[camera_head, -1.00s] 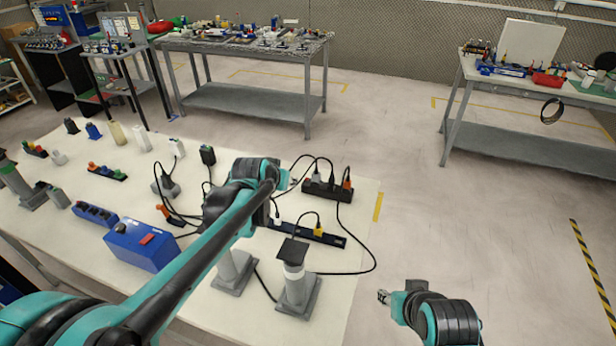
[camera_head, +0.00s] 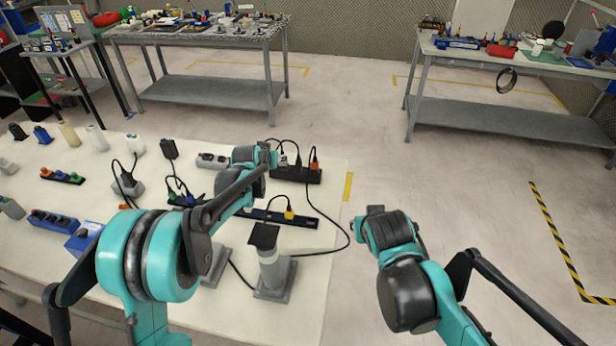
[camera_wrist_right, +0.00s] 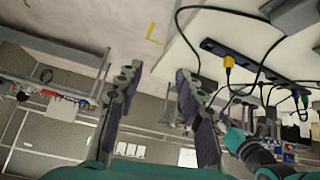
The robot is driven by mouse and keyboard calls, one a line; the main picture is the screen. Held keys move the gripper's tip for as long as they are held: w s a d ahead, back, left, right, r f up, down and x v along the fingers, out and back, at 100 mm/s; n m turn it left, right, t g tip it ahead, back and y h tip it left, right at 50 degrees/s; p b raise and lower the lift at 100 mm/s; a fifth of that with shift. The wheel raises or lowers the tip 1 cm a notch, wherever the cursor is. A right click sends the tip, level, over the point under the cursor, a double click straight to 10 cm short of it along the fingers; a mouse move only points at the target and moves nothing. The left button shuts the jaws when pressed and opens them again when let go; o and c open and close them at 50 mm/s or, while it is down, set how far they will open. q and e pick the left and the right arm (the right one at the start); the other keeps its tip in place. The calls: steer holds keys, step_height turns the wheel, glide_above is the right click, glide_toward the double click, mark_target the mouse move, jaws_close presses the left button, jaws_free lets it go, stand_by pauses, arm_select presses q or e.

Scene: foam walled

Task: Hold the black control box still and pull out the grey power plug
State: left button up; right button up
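The black control box (camera_head: 296,175) lies near the far right corner of the white table, with several plugs and cords on its top. The grey power plug (camera_head: 283,160) appears to stand at its left part, close beside my left gripper. My left gripper (camera_head: 271,155) is at the box's left end; its fingers are too small and hidden to tell open from shut, or whether it touches the box. My right gripper (camera_wrist_right: 158,78) is open and empty, its two fingers wide apart in the right wrist view. In the head view it is mostly hidden by its own arm, right of the table.
A dark strip with a yellow plug (camera_head: 289,214) lies in front of the box. A grey post with a black top (camera_head: 271,265) stands nearer. A loose black cord (camera_head: 340,248) loops over the table's right side. The floor right of the table is clear.

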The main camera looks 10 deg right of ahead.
steer(key=w+t+h, duration=0.1)
steer(key=w, duration=0.9)
steer(key=m+t+h, duration=0.1)
steer(key=m+t, duration=0.1)
steer(key=t, duration=0.2)
glide_toward(314, 170)
steer(key=x, duration=0.2)
steer(key=shift+w+f, duration=0.2)
steer(key=shift+w, duration=0.05)
steer(key=x, duration=0.7)
steer(key=shift+w+d+f, duration=0.1)
steer(key=shift+w+d, duration=0.05)
steer(key=shift+w, duration=0.05)
steer(key=shift+c, duration=0.3)
jaws_close()
